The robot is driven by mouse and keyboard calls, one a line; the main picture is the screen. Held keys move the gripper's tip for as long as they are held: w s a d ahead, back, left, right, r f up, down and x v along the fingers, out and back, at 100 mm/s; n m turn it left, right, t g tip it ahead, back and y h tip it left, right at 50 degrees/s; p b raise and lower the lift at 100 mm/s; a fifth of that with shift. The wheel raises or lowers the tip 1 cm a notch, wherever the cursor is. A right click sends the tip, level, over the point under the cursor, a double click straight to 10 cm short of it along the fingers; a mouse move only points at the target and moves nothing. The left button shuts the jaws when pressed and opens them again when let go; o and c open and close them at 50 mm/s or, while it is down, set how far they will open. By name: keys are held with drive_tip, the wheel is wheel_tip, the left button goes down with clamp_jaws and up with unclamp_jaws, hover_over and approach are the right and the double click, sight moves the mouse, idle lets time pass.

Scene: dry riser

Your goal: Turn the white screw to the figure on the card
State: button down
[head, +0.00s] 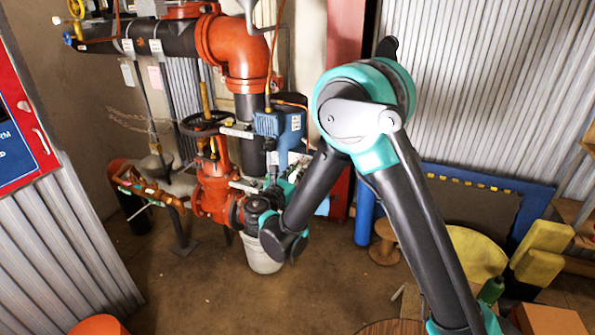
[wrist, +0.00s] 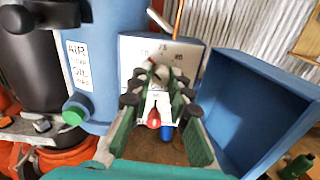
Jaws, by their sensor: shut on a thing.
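In the wrist view my gripper (wrist: 158,86) has its green-padded fingers closed in around a small piece in front of a pale plate. I take the piece to be the white screw (wrist: 160,74), mostly hidden by the fingertips. The pale plate (wrist: 133,53) carries dark figures, one like 75 at the top and one like 80 at the right; others are too blurred or covered to read. A white part with a red end (wrist: 153,119) shows between the fingers, with a blue piece (wrist: 166,131) beside it. I cannot make out a separate card.
An open blue box shape (wrist: 262,110) is close on the right.

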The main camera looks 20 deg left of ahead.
drive_tip(key=shift+m, duration=0.3)
drive_tip(key=m, duration=0.9)
idle(0.6)
drive_tip(key=c, duration=1.4)
unclamp_jaws()
drive_tip(key=shift+c, duration=0.2)
drive_tip(key=s+a, duration=0.1)
drive_tip(key=s, duration=1.1)
drive_tip(key=shift+r, duration=0.2)
